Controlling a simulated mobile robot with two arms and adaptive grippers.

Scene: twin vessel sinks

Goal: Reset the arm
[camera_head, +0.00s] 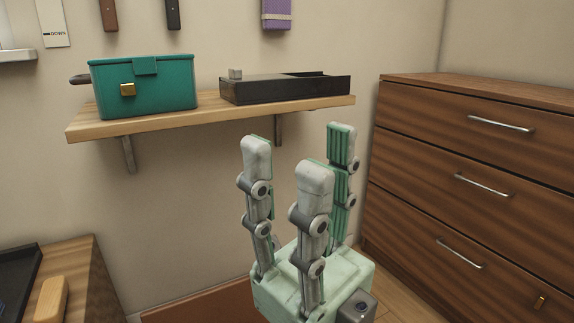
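My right gripper (300,172) stands in the lower middle of the head view, its fingers pointing up. It has several grey jointed fingers with green inner pads on a pale green palm. The fingers are spread apart with nothing between them, so it is open and empty. It is in front of and below the wall shelf, apart from it in the picture. My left gripper is not in view.
A wooden wall shelf (205,122) holds a teal box (160,92) and a black tray (285,92). A wooden drawer cabinet (470,165) stands close on the right. A wooden surface (85,285) with a dark tray (14,280) is at lower left.

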